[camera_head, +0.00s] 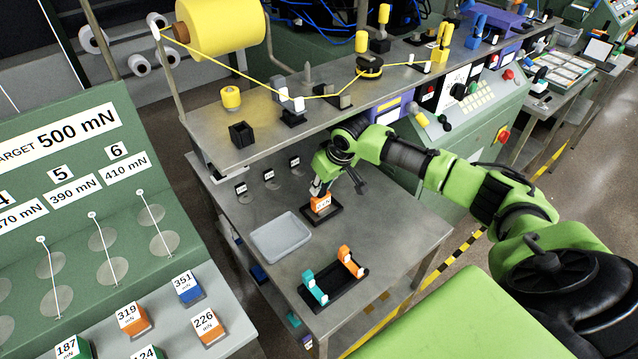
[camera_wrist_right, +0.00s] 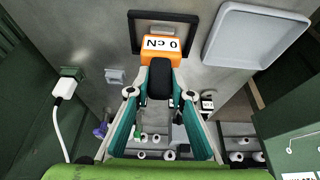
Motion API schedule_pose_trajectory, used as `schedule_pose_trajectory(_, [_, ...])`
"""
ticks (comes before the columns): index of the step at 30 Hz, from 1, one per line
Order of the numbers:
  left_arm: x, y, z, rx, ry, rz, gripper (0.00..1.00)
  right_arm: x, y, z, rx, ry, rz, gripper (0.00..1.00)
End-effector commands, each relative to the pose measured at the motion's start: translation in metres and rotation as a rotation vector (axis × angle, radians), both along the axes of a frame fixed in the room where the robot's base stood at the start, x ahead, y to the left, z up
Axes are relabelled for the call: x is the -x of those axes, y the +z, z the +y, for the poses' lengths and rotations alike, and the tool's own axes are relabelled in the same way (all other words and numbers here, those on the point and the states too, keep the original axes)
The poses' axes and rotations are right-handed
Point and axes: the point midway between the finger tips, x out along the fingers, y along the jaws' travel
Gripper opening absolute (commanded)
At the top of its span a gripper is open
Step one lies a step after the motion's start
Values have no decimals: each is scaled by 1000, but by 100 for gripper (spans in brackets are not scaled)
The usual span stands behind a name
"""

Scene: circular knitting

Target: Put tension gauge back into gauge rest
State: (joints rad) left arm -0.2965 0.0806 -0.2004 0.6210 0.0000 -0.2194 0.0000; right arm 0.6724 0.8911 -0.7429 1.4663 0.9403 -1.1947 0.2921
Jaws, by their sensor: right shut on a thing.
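The tension gauge (camera_head: 321,203) is a small orange block with a white reading face. In the right wrist view the gauge (camera_wrist_right: 161,44) shows "0 cN" on its face. My right gripper (camera_head: 320,187) is shut on the gauge from above. The gauge rest (camera_head: 334,217) looks like a black square frame on the steel table. The frame (camera_wrist_right: 134,32) also shows in the wrist view, with the gauge over its near edge. The gauge overlaps the frame in both views; I cannot tell whether it touches or sits in it. My left gripper is not in view.
A grey tray (camera_head: 281,237) lies left of the frame. A black holder (camera_head: 337,289) with teal and orange uprights is near the table's front. A raised shelf (camera_head: 215,120) with yarn and guides runs behind. Bare steel table (camera_head: 400,225) lies to the right.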

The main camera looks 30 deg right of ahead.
Motion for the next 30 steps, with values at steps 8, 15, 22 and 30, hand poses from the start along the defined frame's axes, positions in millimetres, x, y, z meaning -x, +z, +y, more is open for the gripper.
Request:
schedule_pose_trajectory(8, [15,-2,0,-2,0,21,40,0,1,0,0,0,-2,3])
schedule_pose_trajectory(15, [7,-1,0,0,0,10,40,0,-2,0,-1,-1,-2,37])
schedule_pose_trajectory(22, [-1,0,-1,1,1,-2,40,0,-2,0,0,0,-2,37])
schedule_pose_trajectory(30, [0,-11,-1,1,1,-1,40,4,9,-1,1,1,-4,37])
